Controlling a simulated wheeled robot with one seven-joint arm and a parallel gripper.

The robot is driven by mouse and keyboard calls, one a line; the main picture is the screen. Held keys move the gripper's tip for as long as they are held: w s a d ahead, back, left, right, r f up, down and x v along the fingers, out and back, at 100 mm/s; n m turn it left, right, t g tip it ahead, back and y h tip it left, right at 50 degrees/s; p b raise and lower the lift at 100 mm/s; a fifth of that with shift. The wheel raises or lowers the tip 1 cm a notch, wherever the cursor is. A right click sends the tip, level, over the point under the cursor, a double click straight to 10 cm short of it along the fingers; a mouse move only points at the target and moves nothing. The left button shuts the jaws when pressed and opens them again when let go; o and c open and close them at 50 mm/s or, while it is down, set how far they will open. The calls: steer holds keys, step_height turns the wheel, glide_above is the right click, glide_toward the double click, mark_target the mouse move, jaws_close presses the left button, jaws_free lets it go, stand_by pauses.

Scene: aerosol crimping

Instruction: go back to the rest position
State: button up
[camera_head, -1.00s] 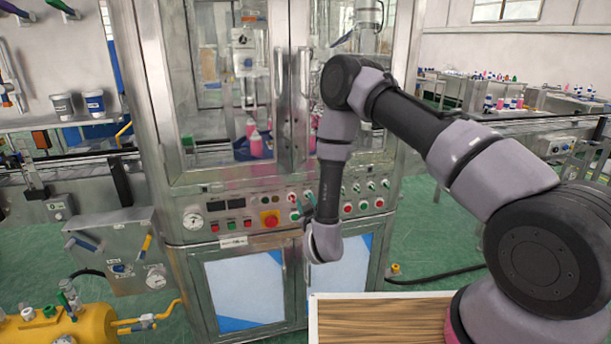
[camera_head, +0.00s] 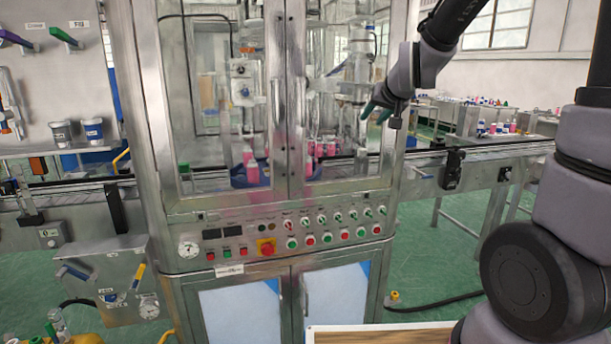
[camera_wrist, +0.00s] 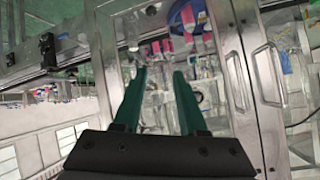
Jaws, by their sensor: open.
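My gripper (camera_head: 378,108) is at the upper right of the head view, in front of the right glass door of the crimping machine (camera_head: 283,228). Its green fingers point down and to the left. In the wrist view the two green fingers (camera_wrist: 160,90) stand apart with nothing between them. My gripper is apart from the control panel (camera_head: 290,232), which carries a red emergency button (camera_head: 267,247) and rows of coloured buttons and switches.
Pink bottles (camera_head: 250,158) stand behind the machine's glass. A conveyor (camera_head: 480,158) runs out to the right, with a side table of bottles (camera_head: 505,125) behind it. A wooden-topped surface (camera_head: 385,335) is at the bottom. Green floor lies open at the right.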

steer(key=s+d+r+g, duration=0.1)
steer(key=s+d, duration=0.1)
steer(key=s, duration=0.6)
steer(key=s+d+r+m+g, duration=0.1)
steer(key=s+d+r, duration=0.1)
steer(key=s, duration=0.7)
steer(key=s+d+r+m+g, duration=0.1)
steer(key=s+d, duration=0.2)
steer(key=s, duration=0.5)
steer(key=shift+s+r+g, duration=0.3)
steer(key=shift+g, duration=0.1)
